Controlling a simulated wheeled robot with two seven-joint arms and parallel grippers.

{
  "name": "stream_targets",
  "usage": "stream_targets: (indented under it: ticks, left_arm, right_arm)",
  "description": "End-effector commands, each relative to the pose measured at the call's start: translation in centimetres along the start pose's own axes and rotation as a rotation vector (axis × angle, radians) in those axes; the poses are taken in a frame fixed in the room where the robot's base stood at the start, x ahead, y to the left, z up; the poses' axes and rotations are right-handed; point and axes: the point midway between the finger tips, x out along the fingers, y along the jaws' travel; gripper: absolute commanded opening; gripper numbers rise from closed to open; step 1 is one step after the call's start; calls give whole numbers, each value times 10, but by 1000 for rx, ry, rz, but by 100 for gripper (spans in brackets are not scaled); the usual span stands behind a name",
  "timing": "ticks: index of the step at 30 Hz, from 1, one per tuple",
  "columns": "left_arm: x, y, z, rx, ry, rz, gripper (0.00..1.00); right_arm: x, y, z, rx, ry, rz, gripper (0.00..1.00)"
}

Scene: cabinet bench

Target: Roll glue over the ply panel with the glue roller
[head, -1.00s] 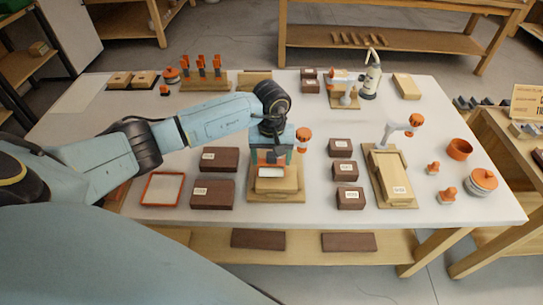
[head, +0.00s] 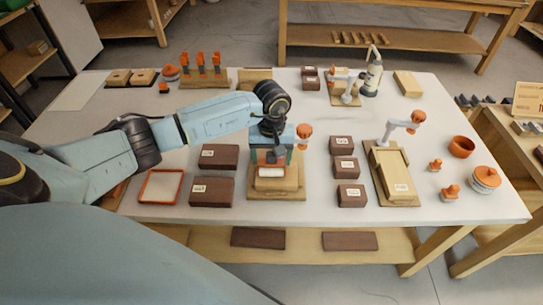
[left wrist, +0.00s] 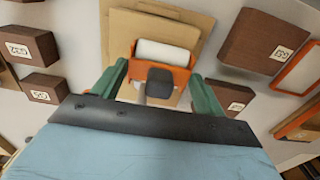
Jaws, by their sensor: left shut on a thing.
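The glue roller has a white sleeve (left wrist: 165,54) in an orange frame, with a dark handle end facing the left wrist camera. It also shows as a white band in the head view (head: 270,172). My left gripper (head: 271,155) is shut on the roller, its green fingers on both sides of it in the left wrist view (left wrist: 158,85). The ply panel (head: 289,183) lies flat on a tan base under the roller. I cannot tell whether the sleeve touches the panel. A clamp with an orange knob (head: 304,131) stands behind it, partly hidden. My right gripper is out of view.
An orange-rimmed tray (head: 143,188) with a pale inside lies to the left. Dark brown blocks (head: 212,191) flank the panel on both sides. Bare tabletop shows at the front right.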

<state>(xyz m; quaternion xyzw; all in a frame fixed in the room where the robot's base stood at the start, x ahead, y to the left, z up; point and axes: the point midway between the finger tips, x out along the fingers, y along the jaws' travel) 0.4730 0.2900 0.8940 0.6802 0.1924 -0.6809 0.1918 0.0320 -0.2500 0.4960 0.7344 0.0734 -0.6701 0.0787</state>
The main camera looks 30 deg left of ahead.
Motion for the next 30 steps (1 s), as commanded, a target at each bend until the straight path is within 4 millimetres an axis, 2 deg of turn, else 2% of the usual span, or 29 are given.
stream_targets:
  ticks: [17,30]
  left_arm:
    - [-3,0,24,1,0,0,54]
    - [0,0,19,-1,2,0,54]
  right_arm:
    - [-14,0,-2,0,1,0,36]
    - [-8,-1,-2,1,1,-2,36]
